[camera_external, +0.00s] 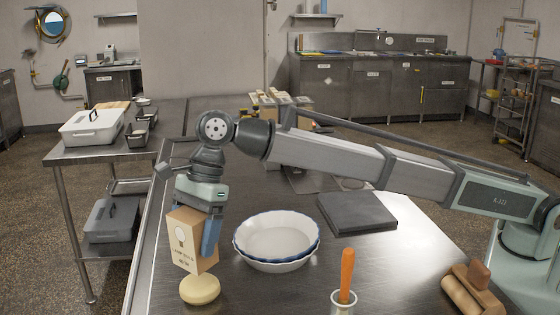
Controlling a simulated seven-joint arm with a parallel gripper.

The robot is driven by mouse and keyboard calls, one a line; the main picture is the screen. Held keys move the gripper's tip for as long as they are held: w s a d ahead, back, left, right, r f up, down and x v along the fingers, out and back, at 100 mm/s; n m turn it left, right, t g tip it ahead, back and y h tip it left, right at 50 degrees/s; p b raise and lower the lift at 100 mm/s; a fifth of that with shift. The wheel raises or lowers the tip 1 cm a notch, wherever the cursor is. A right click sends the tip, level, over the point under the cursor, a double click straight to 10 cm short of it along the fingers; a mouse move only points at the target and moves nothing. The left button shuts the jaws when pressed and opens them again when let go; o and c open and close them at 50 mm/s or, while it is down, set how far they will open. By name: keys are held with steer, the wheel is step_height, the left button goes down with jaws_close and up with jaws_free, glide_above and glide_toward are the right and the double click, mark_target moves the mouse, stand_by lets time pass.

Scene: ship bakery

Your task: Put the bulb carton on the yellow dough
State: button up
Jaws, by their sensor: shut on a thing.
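The bulb carton (183,246) is a tan box with a round bulb print on its front. My gripper (198,225) points down and is shut on the carton, with a blue finger on its right side. The yellow dough (200,290) is a pale round lump on the steel table near its left front edge. The carton is upright, slightly tilted in the picture, directly above or just behind the dough. Its lower edge meets the top of the dough in this view; I cannot tell whether they touch.
White pie dishes with blue rims (276,241) stand right of the carton. A dark slab (356,212) lies behind them. An orange-handled tool (346,275) stands in a metal cup (343,303) at the front. A wooden block-like object (472,290) is at right front. Bare table lies between.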

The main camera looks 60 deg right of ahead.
steer(key=shift+f, duration=1.95)
steer(key=shift+f, duration=0.15)
steer(key=o, duration=1)
steer(key=v, duration=1.2)
